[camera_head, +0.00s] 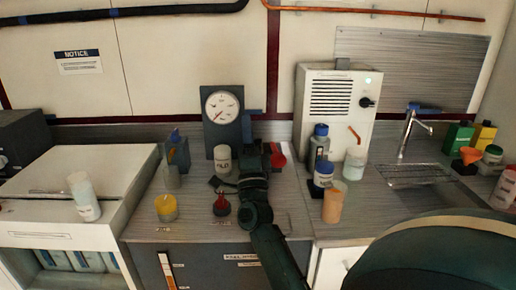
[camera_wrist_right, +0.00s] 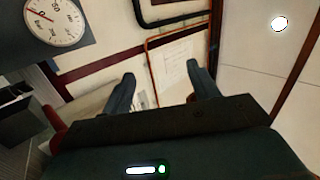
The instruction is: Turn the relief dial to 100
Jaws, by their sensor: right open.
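A round white gauge (camera_head: 222,107) with a dark rim is mounted on a dark upright panel at the back of the counter. Its red needle points to the lower left in the head view. The gauge also shows at the upper left of the right wrist view (camera_wrist_right: 56,18). A red round part (camera_head: 278,159) sits just right of my right gripper; I cannot tell whether it is the relief dial. My right gripper (camera_head: 252,152) is in front of and below the gauge. In the wrist view its two fingers (camera_wrist_right: 162,84) are apart with nothing between them. My left gripper is not in view.
A white can (camera_head: 222,158), a yellow-filled beaker (camera_head: 166,207) and a small red flask (camera_head: 221,205) stand left of my right arm. Bottles (camera_head: 322,173) and an orange cup (camera_head: 333,203) stand right. A white machine (camera_head: 330,108) with a black knob (camera_head: 366,102) stands behind them.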

